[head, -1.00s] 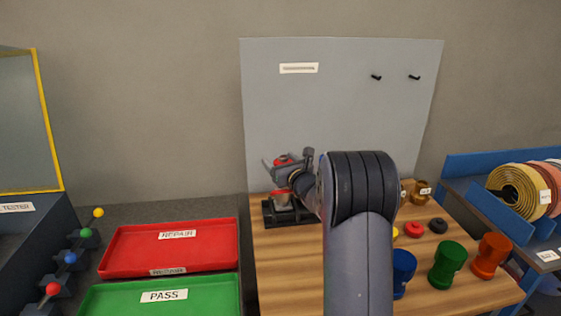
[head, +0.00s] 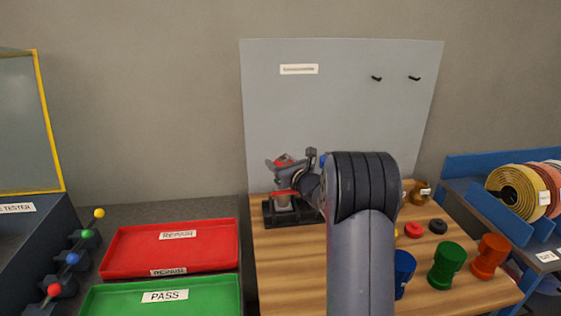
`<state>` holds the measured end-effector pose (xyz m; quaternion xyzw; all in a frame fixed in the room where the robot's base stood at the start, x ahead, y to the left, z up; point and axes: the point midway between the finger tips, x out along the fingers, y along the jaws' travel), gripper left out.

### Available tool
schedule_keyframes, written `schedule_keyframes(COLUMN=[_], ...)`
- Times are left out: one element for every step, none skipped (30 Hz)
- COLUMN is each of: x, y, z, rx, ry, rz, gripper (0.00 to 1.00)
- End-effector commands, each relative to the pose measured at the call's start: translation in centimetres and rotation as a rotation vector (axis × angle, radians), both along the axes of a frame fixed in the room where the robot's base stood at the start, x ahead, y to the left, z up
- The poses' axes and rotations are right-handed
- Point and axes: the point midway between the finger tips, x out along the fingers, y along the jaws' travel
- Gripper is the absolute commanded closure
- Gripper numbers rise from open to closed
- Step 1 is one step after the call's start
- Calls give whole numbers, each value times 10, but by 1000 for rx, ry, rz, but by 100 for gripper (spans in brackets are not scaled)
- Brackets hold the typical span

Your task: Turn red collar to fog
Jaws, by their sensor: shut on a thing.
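A nozzle with red parts (head: 284,193) stands upright in a dark holder (head: 272,219) at the back left of the wooden table in the head view. My gripper (head: 291,177) is at the nozzle, shut on its red collar. My wrist and arm come in from the right and hide part of the nozzle and holder. The exact setting of the collar, and any fog mark, is too small to read.
A blue piece (head: 403,270), a green piece (head: 447,265) and an orange piece (head: 490,256) stand at the table's right. A red tray (head: 130,264) and a green tray (head: 225,294) lie left. A grey panel (head: 345,110) rises behind.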

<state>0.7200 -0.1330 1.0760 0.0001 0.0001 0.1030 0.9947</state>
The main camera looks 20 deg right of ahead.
Motion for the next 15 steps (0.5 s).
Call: schedule_keyframes(x=[0,0,0,0,0,0,-1,-1,-1,-1,-1,-1,-2,-2,-2], y=[-1,-1,-1,0,0,0,1,1,2,2,3,3,3,4,5], z=[2,2,2,2,2,2,2,1,2,2,1,1,1,1,1], rx=[-1,-1,-1,-1,-1,-2,-2,-1,-2,-2,-1,-2,-1,-2,-1], ry=[0,0,1,1,1,1,0,1,1,0,0,0,1,0,0], rz=[26,44,70,92,113,144,167,191,224,248,271,301,324,346,373], gripper=[73,73,73,73,73,73,73,73,73,73,73,73,73,73,73])
